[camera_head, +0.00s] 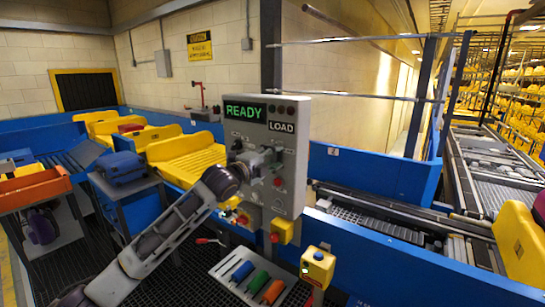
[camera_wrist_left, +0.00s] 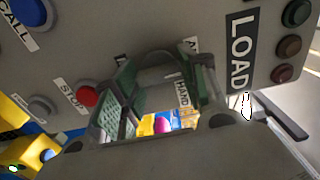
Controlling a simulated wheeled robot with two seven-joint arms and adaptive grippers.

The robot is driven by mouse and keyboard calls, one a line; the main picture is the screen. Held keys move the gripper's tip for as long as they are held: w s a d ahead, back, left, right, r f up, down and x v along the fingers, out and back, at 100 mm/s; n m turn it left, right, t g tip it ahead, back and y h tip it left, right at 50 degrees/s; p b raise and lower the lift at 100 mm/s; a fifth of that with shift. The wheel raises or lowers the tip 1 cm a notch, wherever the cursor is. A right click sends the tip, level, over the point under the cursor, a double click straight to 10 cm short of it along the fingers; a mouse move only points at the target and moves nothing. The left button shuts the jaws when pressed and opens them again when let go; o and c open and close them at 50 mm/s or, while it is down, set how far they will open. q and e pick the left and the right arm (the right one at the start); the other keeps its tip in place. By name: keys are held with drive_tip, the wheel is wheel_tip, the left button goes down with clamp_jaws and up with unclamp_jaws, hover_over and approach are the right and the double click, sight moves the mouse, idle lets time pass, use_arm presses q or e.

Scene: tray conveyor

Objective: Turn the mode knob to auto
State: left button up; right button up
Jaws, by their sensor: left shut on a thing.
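The grey control panel (camera_head: 287,185) stands upright mid-view, with a lit green READY display (camera_head: 244,111) and a LOAD label. My left gripper (camera_head: 262,160) reaches its face from the lower left and covers part of it. In the left wrist view, the green-padded fingers of this gripper (camera_wrist_left: 165,95) are on either side of the dark, rounded mode knob (camera_wrist_left: 160,65) and shut on it. A HAND label (camera_wrist_left: 182,93) and a partly hidden label starting with A (camera_wrist_left: 191,46) show near the knob. Its pointer direction is unclear. My right gripper is out of view.
A red STOP button (camera_wrist_left: 87,96) and a blue CALL button (camera_wrist_left: 28,12) sit near the fingers. Below the panel are a yellow box with a red button (camera_head: 281,231) and a grey tray (camera_head: 228,266) of coloured cylinders. Blue conveyor walls (camera_head: 385,175) run behind.

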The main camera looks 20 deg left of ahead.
use_arm(q)
drive_tip(key=shift+f, duration=0.1)
drive_tip(key=o, duration=1)
drive_tip(key=shift+a, duration=0.1)
drive_tip(key=shift+v, duration=6)
